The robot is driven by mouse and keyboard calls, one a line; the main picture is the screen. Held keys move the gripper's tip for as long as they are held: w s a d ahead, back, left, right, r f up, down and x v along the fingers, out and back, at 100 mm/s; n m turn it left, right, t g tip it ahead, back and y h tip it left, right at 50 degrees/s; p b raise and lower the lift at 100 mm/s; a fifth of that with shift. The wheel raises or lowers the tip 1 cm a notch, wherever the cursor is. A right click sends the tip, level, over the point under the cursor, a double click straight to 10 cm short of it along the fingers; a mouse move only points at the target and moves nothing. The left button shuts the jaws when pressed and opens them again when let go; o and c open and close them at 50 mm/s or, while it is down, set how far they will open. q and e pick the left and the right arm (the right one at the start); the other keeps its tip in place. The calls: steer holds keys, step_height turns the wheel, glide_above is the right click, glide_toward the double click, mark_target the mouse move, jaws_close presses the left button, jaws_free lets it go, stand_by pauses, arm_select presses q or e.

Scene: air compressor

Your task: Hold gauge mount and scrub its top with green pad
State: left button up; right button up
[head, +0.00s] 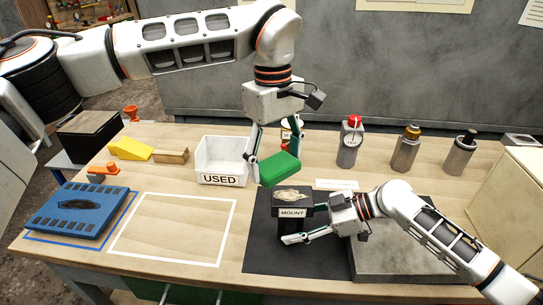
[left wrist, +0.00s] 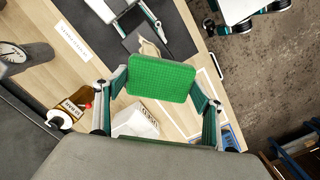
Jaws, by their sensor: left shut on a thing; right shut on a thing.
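The gauge mount, a black block labelled MOUNT (head: 292,212), stands on a black mat (head: 262,258). A pale tan patch lies on its top. My right gripper (head: 297,224) is shut on the mount from the right and front. My left gripper (head: 272,162) is shut on the green pad (head: 280,169), holding it in the air above and slightly left of the mount, apart from it. In the left wrist view the pad (left wrist: 162,79) sits between both fingers (left wrist: 160,100) and hides most of the mount; part of the tan patch shows past its upper edge.
A white bin labelled USED (head: 222,180) stands left of the pad. A blue board (head: 75,212) and a white outlined empty area (head: 172,229) lie at left. A gauge cylinder (head: 350,146) and other cylinders stand behind. A grey plate (head: 400,258) lies under my right arm.

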arm_select(q)
glide_above(274, 195)
steer(key=shift+d+f, duration=0.1)
steer(key=shift+f, duration=2.3)
arm_select(e)
steer(key=shift+f, duration=0.15)
arm_select(q)
steer(key=shift+d+f, duration=1)
steer(key=shift+c, duration=0.3)
steer(key=shift+w+d, duration=0.15)
steer(key=shift+d, duration=1.35)
steer(key=shift+w+d, duration=0.1)
steer(key=shift+d, duration=1.4)
steer(key=shift+c, duration=0.2)
steer(key=shift+o, duration=0.2)
steer(key=shift+a, duration=0.5)
steer(key=shift+s+a, duration=0.15)
steer(key=shift+a, duration=1.55)
steer(key=shift+s+a, duration=0.1)
steer(key=shift+a, duration=1.6)
steer(key=shift+c, duration=0.2)
steer(key=shift+a+r, duration=0.15)
steer(key=shift+r, duration=4.05)
